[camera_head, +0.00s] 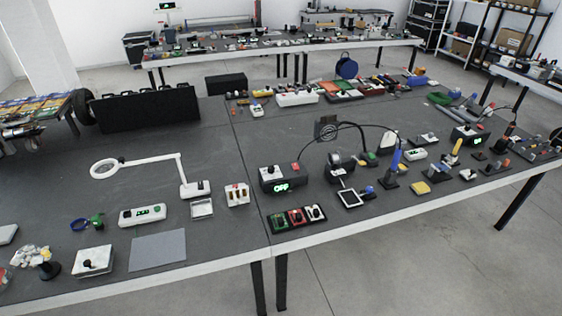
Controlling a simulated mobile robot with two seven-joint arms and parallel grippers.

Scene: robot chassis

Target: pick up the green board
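Neither of my grippers is in view. No single thing is plainly the green board. A small flat green piece (278,221) with a dark part on it lies at the front edge of the right-hand table, left of a red and a dark piece. A green item (438,98) lies at the back right of the same table. A green and red flat item (338,87) lies at its back edge. These are too small to tell which is a board.
The dark table (135,180) has a magnifier lamp (160,160), a grey plate (158,250), and a black case (145,108). A soldering station (282,177) stands right of the table seam. Many tools crowd the right side. Bare tabletop lies in the middle.

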